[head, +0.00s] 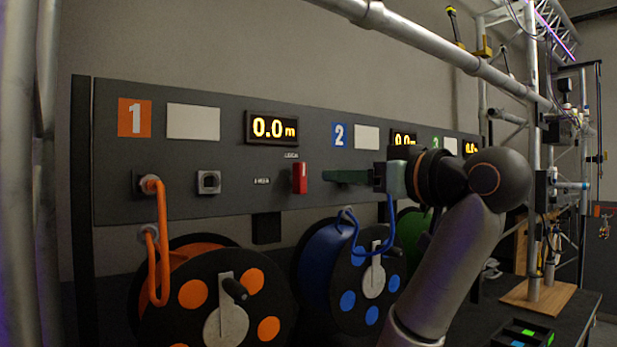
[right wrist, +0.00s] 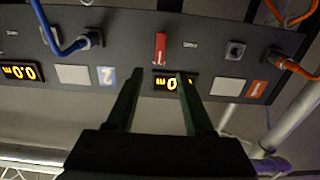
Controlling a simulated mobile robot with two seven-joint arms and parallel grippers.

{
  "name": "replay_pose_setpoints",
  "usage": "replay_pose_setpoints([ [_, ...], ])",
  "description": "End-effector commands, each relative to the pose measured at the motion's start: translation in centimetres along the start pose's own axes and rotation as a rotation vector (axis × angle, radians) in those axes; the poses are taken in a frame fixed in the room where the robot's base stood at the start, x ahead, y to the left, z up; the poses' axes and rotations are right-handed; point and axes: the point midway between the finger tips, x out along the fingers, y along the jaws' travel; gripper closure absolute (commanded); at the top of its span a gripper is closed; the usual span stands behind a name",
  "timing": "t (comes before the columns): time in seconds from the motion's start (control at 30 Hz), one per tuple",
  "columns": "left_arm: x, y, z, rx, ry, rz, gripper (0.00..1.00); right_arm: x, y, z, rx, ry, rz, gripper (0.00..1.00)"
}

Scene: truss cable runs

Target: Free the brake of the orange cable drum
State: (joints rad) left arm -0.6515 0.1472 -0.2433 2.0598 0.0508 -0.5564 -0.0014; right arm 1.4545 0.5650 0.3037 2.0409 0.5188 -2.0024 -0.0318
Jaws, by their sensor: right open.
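The orange cable drum (head: 180,262) stands at the lower left of the head view, with black flange, orange dots and a crank. Above it is panel section 1, with an orange number plate (head: 135,118). A red brake lever (head: 300,178) points upright under a small label that seems to read LOCKED; another label (head: 261,181), apparently FREE, lies to its left. My right gripper (head: 326,177) is open and empty, its fingers pointing left toward the lever, just right of it. In the right wrist view the lever (right wrist: 160,48) shows beyond and between the fingertips. My left gripper is not in view.
An orange cable (head: 160,240) loops from a panel socket at left. A blue drum (head: 320,262) and blue cable hang below my right arm, with a green drum (head: 412,228) partly hidden behind. The display (head: 272,128) reads 0.0 m. Truss tubes (head: 390,22) cross above.

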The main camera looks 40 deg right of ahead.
Motion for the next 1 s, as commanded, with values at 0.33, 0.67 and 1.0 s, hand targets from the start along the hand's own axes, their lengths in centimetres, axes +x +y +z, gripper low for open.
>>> replay_pose_setpoints([
  [0.33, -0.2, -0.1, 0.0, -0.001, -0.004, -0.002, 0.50, 6.8, -0.1, 0.2, 0.000, -0.010, -0.004, 0.47],
  [0.67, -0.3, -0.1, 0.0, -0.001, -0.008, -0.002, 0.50, 10.4, -0.1, 0.2, -0.001, -0.006, -0.001, 0.47],
  [1.0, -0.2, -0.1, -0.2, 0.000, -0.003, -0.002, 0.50, 10.6, -0.1, 0.2, -0.001, -0.005, 0.000, 0.51],
])
